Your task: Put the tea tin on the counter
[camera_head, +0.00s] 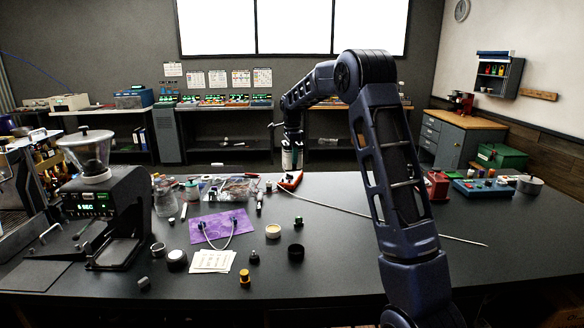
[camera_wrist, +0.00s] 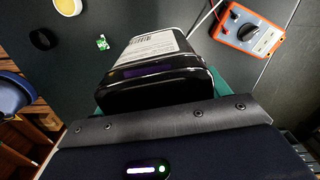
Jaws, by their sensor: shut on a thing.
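The tea tin (camera_wrist: 152,88), a glossy black rounded box with a white barcode label, fills the middle of the wrist view. My gripper (camera_head: 291,152) is shut on it, and teal finger parts show beside the tin in the wrist view. In the head view the gripper points down near the far edge of the dark counter (camera_head: 340,240), and the tin is small and hard to make out there. The counter surface shows beyond the tin in the wrist view. I cannot tell whether the tin's base touches it.
An orange multimeter (camera_wrist: 247,32) lies close to the tin, with a cable beside it. A purple mat (camera_head: 219,228) and a grinder (camera_head: 108,205) stand left. The counter's front middle has free room.

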